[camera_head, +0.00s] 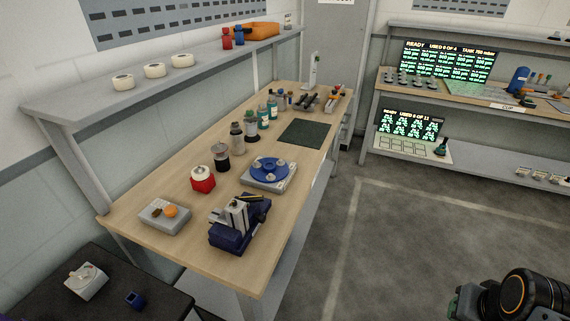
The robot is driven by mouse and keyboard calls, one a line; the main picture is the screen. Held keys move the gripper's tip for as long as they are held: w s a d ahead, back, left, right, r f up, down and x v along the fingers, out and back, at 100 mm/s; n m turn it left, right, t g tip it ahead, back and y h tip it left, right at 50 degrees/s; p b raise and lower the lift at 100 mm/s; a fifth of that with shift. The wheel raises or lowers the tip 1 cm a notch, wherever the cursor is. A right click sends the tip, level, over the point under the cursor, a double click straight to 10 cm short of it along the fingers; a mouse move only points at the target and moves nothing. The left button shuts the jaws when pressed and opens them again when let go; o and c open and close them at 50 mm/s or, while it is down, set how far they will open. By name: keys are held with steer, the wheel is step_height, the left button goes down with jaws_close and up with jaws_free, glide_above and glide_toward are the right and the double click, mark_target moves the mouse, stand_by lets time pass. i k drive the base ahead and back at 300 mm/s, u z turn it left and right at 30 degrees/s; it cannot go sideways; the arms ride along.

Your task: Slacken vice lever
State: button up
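A small vice (233,237) with a dark blue base and grey upper blocks stands on the wooden workbench (150,205), close to its near front edge. A dark bar with a yellowish part lies across its top; it may be the lever, but it is too small to tell, and so is how tight it sits. Part of my arm, dark with an orange ring, shows at the lower right corner, far from the vice over the floor. My gripper's fingers cannot be seen.
Left of the vice is a grey box with an orange knob (170,211). Behind it are a red jar (203,180) and a blue round turntable (270,170). Several bottles line the bench's back. A dark side table (110,295) stands lower left. The floor right of the bench is clear.

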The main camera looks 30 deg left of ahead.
mark_target(255, 198)
steer(key=i, duration=1.3)
steer(key=u, duration=3.6)
steer(key=i, duration=0.5)
